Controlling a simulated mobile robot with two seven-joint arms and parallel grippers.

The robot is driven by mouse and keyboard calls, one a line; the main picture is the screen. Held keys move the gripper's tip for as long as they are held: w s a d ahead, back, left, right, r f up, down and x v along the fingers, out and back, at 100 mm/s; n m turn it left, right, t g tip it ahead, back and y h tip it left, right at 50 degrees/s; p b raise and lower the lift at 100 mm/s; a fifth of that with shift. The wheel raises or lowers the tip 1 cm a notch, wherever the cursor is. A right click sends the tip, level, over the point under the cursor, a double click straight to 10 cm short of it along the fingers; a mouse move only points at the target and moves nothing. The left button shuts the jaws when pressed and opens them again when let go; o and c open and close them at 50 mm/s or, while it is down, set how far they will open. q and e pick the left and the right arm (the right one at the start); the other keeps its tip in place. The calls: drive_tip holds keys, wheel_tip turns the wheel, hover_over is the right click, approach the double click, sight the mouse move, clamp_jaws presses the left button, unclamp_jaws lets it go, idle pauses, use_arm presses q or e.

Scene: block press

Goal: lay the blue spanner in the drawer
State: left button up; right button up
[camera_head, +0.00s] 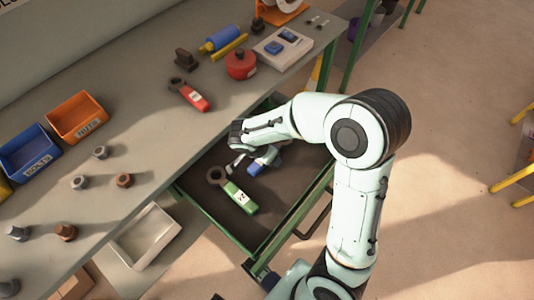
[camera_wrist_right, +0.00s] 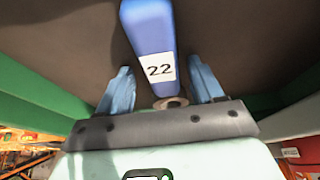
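The blue spanner (camera_wrist_right: 150,35), labelled 22, lies in the open drawer (camera_head: 213,217). Its blue handle also shows in the head view (camera_head: 254,169), partly hidden by my right gripper (camera_head: 262,160). In the wrist view my right gripper (camera_wrist_right: 160,72) has one finger on each side of the handle, with a gap showing on both sides. It is open and not closed on the spanner. My left gripper is not in view.
A green spanner (camera_head: 238,195) lies in the drawer beside the blue one. A red spanner (camera_head: 192,96) lies on the bench (camera_head: 150,130). Blue (camera_head: 30,152) and orange (camera_head: 77,117) bins and several loose nuts and bolts stand on the bench. The drawer walls surround my right gripper.

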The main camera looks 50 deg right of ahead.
drive_tip(key=shift+r+p, duration=0.25)
drive_tip(key=shift+p, duration=0.05)
drive_tip(key=p+v, duration=0.1)
drive_tip(key=v, duration=1)
drive_tip(key=shift+a+r, duration=0.25)
drive_tip(key=shift+r, duration=0.1)
